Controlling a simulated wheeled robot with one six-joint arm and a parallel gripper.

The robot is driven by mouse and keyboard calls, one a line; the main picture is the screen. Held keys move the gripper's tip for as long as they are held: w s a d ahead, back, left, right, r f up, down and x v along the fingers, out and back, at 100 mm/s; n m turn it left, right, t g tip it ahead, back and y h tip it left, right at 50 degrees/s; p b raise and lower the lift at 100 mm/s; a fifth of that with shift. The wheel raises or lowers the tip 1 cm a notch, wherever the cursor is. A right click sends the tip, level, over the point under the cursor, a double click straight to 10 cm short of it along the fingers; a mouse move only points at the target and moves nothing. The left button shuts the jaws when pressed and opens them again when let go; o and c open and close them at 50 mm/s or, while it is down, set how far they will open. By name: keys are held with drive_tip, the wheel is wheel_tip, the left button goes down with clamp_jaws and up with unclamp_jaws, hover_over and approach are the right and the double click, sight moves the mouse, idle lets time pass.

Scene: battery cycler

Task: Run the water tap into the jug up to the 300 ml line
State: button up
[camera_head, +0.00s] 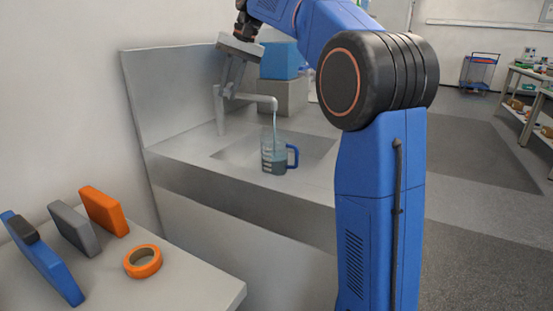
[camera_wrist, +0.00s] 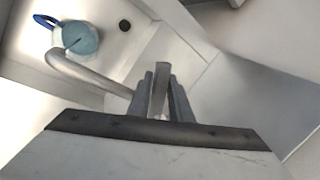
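A clear jug (camera_head: 273,160) with a blue handle (camera_head: 293,156) stands upright in the sink under the tap spout (camera_head: 256,98). A thin stream of water (camera_head: 275,117) runs from the spout into the jug. Bluish water fills part of the jug; dark marks show on its side, but I cannot read the 300 ml line. In the wrist view the jug's blue water surface (camera_wrist: 80,38) is at the upper left, beyond the curved spout (camera_wrist: 85,70). My gripper (camera_wrist: 161,85) points down at the tap, its fingers closed around the pale tap lever (camera_wrist: 161,76).
The metal sink counter (camera_head: 185,150) surrounds the tap. A blue box (camera_head: 280,60) sits on a grey block (camera_head: 284,97) behind. A front table (camera_head: 190,285) holds an orange tape roll (camera_head: 142,262) and several upright flat blocks. Open floor lies at right.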

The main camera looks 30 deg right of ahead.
sight(227, 86)
drive_tip(key=shift+w+a+m+t+h, duration=0.2)
drive_tip(key=shift+w+a+m+t, duration=0.1)
drive_tip(key=shift+m, duration=0.65)
drive_tip(key=shift+w+a+m+t+h, duration=0.25)
drive_tip(key=shift+a+m, duration=0.1)
drive_tip(key=shift+m, duration=0.55)
drive_tip(key=shift+w+a+m+t+h, duration=0.2)
drive_tip(key=shift+a+m+t, duration=0.1)
drive_tip(key=shift+m, duration=0.65)
drive_tip(key=shift+w+a, duration=0.1)
drive_tip(key=shift+w, duration=0.05)
drive_tip(key=shift+o, duration=1.2)
drive_tip(key=shift+v, duration=3.95)
